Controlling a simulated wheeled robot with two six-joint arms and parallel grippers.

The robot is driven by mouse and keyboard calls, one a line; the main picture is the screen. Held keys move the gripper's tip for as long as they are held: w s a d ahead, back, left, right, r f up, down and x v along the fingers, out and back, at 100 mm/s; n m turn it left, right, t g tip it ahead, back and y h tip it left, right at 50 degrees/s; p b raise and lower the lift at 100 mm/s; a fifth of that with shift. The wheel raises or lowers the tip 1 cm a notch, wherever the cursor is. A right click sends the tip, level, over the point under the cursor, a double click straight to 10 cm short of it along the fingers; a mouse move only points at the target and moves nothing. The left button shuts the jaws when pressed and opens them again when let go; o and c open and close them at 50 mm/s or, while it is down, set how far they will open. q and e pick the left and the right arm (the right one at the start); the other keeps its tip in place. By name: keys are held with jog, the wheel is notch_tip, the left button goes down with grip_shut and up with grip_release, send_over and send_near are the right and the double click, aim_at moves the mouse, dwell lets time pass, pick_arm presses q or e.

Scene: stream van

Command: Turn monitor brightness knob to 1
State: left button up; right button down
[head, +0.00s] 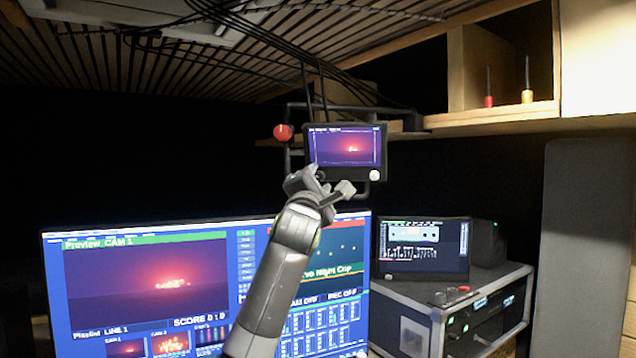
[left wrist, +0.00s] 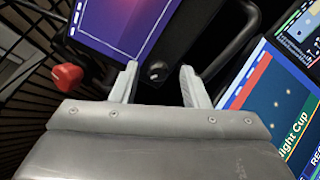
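A small monitor (head: 345,147) hangs on a dark pipe frame in the head view, showing a purple-red picture. In the left wrist view its lit screen (left wrist: 122,22) is at the top. A small dark knob (left wrist: 157,71) with a pale mark sits on the bezel there; I cannot read its label or setting. My left gripper (head: 328,179) is at the monitor's lower edge. In the left wrist view its open fingers (left wrist: 158,77) stand either side of the dark knob, with gaps visible. A white round knob (head: 376,175) is at the monitor's lower right corner. My right gripper is out of view.
A red knob (head: 283,132) is on the frame left of the monitor; it also shows in the left wrist view (left wrist: 67,77). A large blue screen (head: 140,280) stands below. A smaller display (head: 423,250) sits on an equipment case (head: 440,313). Cables hang above the monitor.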

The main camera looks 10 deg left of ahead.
pick_arm(q)
jog(key=shift+s, duration=0.15)
jog(key=shift+s+f+b, duration=0.3)
jog(key=shift+s+b, duration=0.1)
jog(key=shift+s, duration=0.15)
jog(key=b+v, duration=0.4)
jog(key=v, duration=1.2)
jog(key=shift+b, duration=0.3)
jog(key=shift+r, duration=0.15)
